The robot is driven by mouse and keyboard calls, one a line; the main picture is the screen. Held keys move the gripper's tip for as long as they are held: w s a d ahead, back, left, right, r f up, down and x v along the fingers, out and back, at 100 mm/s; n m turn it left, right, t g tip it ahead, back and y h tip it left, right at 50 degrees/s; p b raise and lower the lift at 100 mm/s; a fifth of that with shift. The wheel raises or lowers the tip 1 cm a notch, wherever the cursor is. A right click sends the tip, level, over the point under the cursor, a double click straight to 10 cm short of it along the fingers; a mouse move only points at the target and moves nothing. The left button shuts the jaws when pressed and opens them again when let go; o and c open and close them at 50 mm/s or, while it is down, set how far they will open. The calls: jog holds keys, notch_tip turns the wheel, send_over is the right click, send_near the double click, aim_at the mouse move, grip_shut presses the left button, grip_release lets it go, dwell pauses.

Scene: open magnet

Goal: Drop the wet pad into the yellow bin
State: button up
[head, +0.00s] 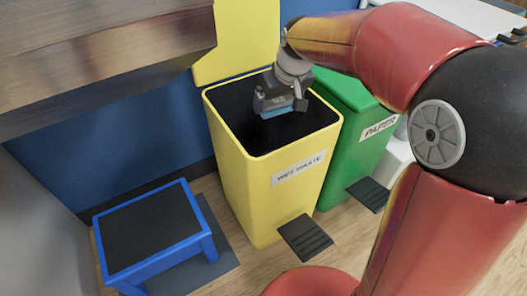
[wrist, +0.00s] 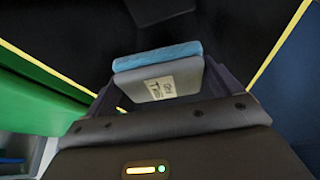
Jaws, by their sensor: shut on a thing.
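The yellow bin (head: 265,190), labelled WET WASTE, stands with its lid (head: 235,45) raised and its dark mouth open. My gripper (head: 280,104) is over the mouth, pointing down. It is shut on the wet pad (head: 277,112), which shows as a light blue strip at the fingers. In the wrist view the blue pad (wrist: 157,56) lies between the two dark fingers, with a grey labelled face below it. Dark bin interior and a thin yellow rim line show beyond the pad. I cannot tell the exact height of the pad against the rim.
A green bin labelled PAPER (head: 350,125), lid closed, stands right beside the yellow bin. Black pedals (head: 305,238) stick out in front of the bins. A blue step stool (head: 150,230) stands at the left. A metal counter edge (head: 100,60) overhangs at the upper left.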

jog(key=o, duration=0.6)
jog(key=shift+r, duration=0.1)
jog(key=p+v, duration=0.1)
jog(key=v, duration=0.6)
jog(key=shift+s+r, duration=0.15)
jog(key=shift+r, duration=0.2)
